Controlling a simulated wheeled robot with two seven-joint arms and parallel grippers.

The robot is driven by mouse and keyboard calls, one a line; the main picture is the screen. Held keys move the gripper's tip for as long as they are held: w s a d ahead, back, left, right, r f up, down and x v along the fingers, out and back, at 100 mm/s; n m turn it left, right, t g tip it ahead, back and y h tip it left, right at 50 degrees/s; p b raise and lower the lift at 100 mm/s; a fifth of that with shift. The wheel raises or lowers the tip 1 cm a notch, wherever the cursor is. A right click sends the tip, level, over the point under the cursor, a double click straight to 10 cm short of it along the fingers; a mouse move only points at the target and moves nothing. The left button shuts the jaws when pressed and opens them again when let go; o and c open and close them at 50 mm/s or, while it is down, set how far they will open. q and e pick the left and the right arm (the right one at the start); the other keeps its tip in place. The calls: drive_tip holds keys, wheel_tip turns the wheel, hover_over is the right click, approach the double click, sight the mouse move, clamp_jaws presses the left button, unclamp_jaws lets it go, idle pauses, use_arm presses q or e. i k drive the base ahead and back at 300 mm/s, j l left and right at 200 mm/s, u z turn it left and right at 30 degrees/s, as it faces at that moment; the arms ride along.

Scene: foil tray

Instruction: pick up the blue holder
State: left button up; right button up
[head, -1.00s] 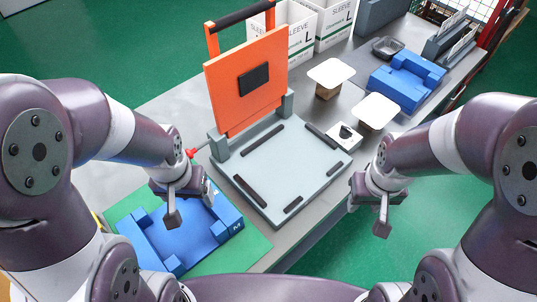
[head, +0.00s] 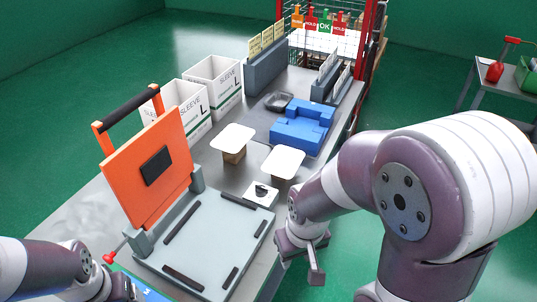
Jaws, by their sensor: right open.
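A blue holder (head: 301,127), a block with raised corners and a recess, sits on the grey bench toward the back right. A second blue piece (head: 143,287) shows only as a sliver at the bottom left edge, mostly hidden by my left arm and cut off by the frame. My right gripper (head: 301,262) is open and empty beside the bench's right edge, well in front of the back holder and apart from it. My left arm enters at the bottom left; its fingers are outside the frame.
An orange hinged lid (head: 150,170) stands raised over a grey base plate (head: 205,240). Two white cards (head: 233,138) on small blocks and a small white box (head: 261,193) lie between it and the holder. A dark foil tray (head: 278,101) is left of the holder. White sleeve boxes (head: 215,85) stand behind.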

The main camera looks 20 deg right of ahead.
sight(307, 125)
drive_tip(key=i+l+u, duration=0.1)
drive_tip(key=l+u, duration=0.25)
drive_tip(key=i+l+u, duration=0.1)
drive_tip(key=l+u, duration=0.15)
drive_tip(key=u, duration=0.15)
drive_tip(key=l+u, duration=0.6)
drive_tip(key=l, duration=1.75)
